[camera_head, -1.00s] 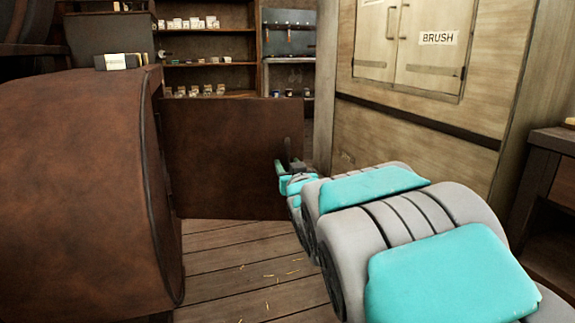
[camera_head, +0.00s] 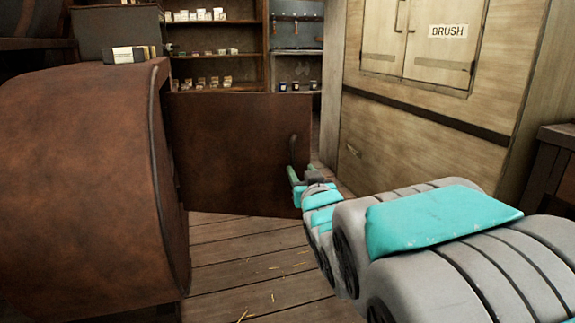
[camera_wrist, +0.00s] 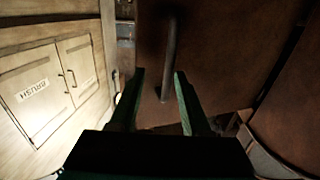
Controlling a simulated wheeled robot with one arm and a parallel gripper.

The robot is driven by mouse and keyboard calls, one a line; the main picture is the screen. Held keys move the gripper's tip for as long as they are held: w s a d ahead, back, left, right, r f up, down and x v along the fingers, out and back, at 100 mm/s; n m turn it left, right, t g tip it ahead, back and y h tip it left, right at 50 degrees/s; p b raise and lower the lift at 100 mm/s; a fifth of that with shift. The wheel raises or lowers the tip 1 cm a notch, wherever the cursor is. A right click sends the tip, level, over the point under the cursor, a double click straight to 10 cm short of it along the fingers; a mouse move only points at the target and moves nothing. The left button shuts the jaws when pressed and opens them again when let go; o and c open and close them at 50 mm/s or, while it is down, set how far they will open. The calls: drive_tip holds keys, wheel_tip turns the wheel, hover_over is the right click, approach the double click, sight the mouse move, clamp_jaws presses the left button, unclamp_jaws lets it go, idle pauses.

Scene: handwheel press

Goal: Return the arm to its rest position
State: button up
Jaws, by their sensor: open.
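My gripper (camera_head: 300,176) is open beside the free edge of a brown door (camera_head: 235,150), which stands swung out from a rounded brown cabinet (camera_head: 75,190). In the wrist view, the two green fingers of my gripper (camera_wrist: 160,80) are spread apart with nothing held between them. The door's dark vertical handle (camera_wrist: 169,50) shows beyond and between the fingertips. I cannot tell how far the fingertips are from the handle. My arm reaches forward from the lower right in the head view.
A wooden wall with a cupboard marked BRUSH (camera_head: 447,31) stands to the right. Shelves with small items (camera_head: 215,45) are at the back. A dark table (camera_head: 555,165) is at the right edge. The plank floor (camera_head: 245,255) is open, with bits of straw.

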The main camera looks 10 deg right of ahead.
drive_tip(key=s+d+f+m+g+h+p, duration=0.1)
drive_tip(key=s+d+f+g+p, duration=0.15)
drive_tip(key=s+f+g, duration=0.4)
drive_tip(key=s+d+f+g+h+p, duration=0.1)
drive_tip(key=s+f+g+p, duration=0.25)
drive_tip(key=s, duration=0.55)
drive_tip(key=s+a+g+y+p, duration=0.1)
drive_tip(key=s+g+p, duration=0.4)
drive_tip(key=s, duration=2.2)
drive_tip(key=a+g, duration=0.1)
drive_tip(key=g, duration=0.3)
drive_tip(key=shift+r+n+g+p, duration=0.3)
drive_tip(key=shift+r, duration=0.05)
drive_tip(key=shift+w+a, duration=0.1)
drive_tip(key=shift+a, duration=0.05)
